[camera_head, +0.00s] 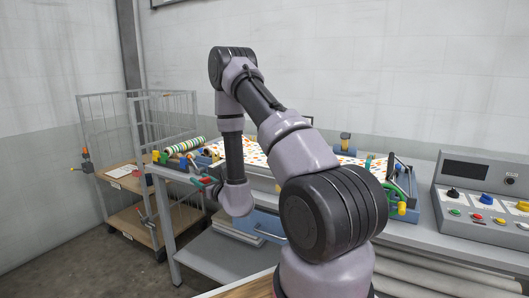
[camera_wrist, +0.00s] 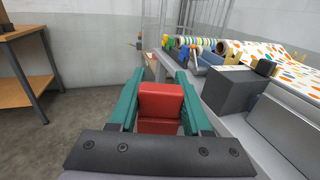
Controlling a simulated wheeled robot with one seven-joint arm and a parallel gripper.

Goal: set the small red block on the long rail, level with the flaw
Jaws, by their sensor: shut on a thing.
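My gripper (camera_wrist: 159,82) has its teal fingers shut on the small red block (camera_wrist: 160,108), one finger on each side. In the head view my gripper (camera_head: 205,182) is beside the front left part of the press table, partly hidden by my wrist. A long grey rail (camera_head: 173,174) runs along the table's front edge; much of it is hidden behind my arm. The block appears to be above or just outside this edge; I cannot tell whether it touches. The spotted sheet (camera_wrist: 268,56) lies behind, to the right in the wrist view.
A grey box (camera_wrist: 230,88) stands close to the right of my gripper in the wrist view. A striped roll (camera_head: 185,145) lies at the press's left end. A wire-sided cart (camera_head: 130,165) stands left. A control panel (camera_head: 480,200) is at the right.

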